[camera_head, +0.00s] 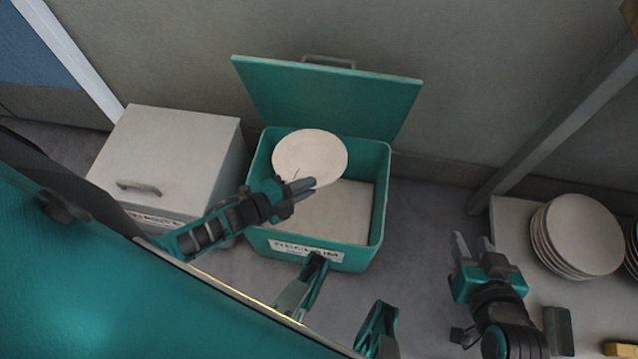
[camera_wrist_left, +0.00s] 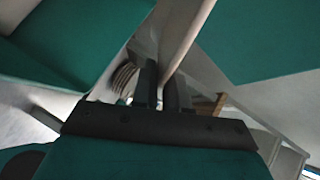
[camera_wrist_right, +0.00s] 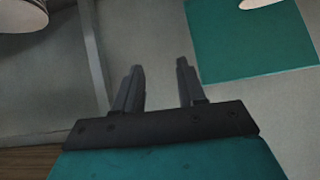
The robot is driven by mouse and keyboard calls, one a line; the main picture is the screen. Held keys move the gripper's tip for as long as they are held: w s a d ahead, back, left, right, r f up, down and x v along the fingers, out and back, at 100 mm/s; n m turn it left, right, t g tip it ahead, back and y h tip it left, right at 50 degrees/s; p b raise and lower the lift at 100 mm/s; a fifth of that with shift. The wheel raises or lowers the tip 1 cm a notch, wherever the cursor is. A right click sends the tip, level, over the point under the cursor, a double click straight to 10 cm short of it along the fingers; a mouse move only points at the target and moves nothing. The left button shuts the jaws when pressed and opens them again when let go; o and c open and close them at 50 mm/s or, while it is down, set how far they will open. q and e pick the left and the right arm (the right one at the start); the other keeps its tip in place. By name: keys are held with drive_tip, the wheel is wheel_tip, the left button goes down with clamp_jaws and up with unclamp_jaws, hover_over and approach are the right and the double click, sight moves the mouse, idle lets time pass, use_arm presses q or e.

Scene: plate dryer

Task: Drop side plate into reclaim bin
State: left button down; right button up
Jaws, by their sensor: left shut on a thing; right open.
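A round off-white side plate (camera_head: 309,156) is over the green reclaim bin (camera_head: 377,215) in the head view. My left gripper (camera_head: 305,186) is shut on the plate's near edge and holds it above the bin opening. The plate also shows edge-on between the fingers in the left wrist view (camera_wrist_left: 185,40). The bin's lid (camera_head: 325,98) stands open at the back, and a label is on its front. The visible bin floor is pale and bare. My right gripper (camera_head: 473,246) is open and empty, to the right of the bin.
A closed pale box (camera_head: 172,152) with a handle stands left of the bin. A stack of several plates (camera_head: 583,236) sits on a light surface at the right, with a dark block (camera_head: 558,330) and a yellow item (camera_head: 618,349) nearby. A slanted post rises behind.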

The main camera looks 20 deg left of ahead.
use_arm(q)
wheel_tip(320, 180, down, 4)
drive_tip(key=b, duration=0.3)
drive_tip(key=shift+w+f, duration=0.1)
use_arm(e)
drive_tip(key=shift+w+a+f, duration=0.2)
drive_tip(key=shift+a+f, duration=0.45)
drive_tip(key=shift+f, duration=0.3)
use_arm(q)
drive_tip(key=c, duration=1.2)
unclamp_jaws()
drive_tip(key=shift+o, duration=0.6)
drive_tip(key=shift+f, duration=0.15)
use_arm(e)
drive_tip(key=shift+w+y, duration=0.1)
drive_tip(key=shift+y, duration=0.2)
use_arm(q)
drive_tip(key=shift+s+a, duration=0.1)
drive_tip(key=shift+s, duration=0.1)
use_arm(e)
drive_tip(key=shift+d+r, duration=0.1)
